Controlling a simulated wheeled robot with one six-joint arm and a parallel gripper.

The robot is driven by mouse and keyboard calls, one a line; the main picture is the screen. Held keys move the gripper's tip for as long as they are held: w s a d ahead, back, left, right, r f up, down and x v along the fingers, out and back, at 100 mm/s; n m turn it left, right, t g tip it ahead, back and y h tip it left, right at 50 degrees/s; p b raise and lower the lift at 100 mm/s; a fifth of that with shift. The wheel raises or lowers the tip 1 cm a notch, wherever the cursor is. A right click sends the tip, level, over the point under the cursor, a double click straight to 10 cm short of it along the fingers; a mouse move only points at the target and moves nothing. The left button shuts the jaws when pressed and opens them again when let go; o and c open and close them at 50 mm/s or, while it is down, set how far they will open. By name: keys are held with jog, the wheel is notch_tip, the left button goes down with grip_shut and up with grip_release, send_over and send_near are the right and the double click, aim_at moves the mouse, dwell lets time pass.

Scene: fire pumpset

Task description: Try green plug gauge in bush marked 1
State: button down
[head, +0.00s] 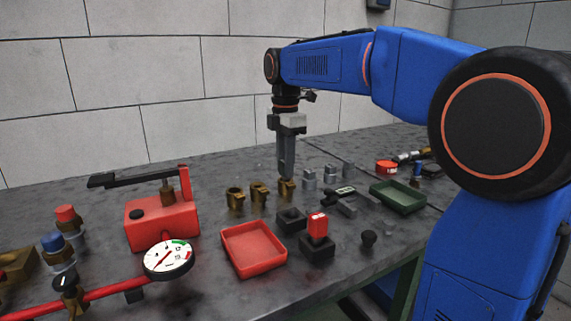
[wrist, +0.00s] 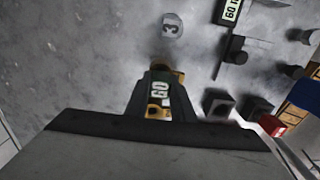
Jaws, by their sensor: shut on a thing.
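My gripper (head: 286,172) points straight down at the rightmost of three brass bushes (head: 287,189). In the wrist view my gripper (wrist: 160,92) is shut on a plug gauge (wrist: 160,90) with a pale label reading GO. Its body colour is mostly hidden by the fingers. Brass shows around the gauge's lower end in the wrist view. I cannot tell how deep the gauge sits in the bush. The other brass bushes, the left one (head: 235,198) and the middle one (head: 259,191), stand to the left. I cannot read a number on any brass bush.
Several grey bushes (head: 309,180) stand right of the gripper. Another GO gauge (head: 345,190) lies nearby. A red block (head: 317,226), red tray (head: 254,249), green tray (head: 397,197) and red pump (head: 162,222) surround the area.

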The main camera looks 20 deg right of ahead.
jog(key=shift+f, duration=0.5)
dwell(0.4)
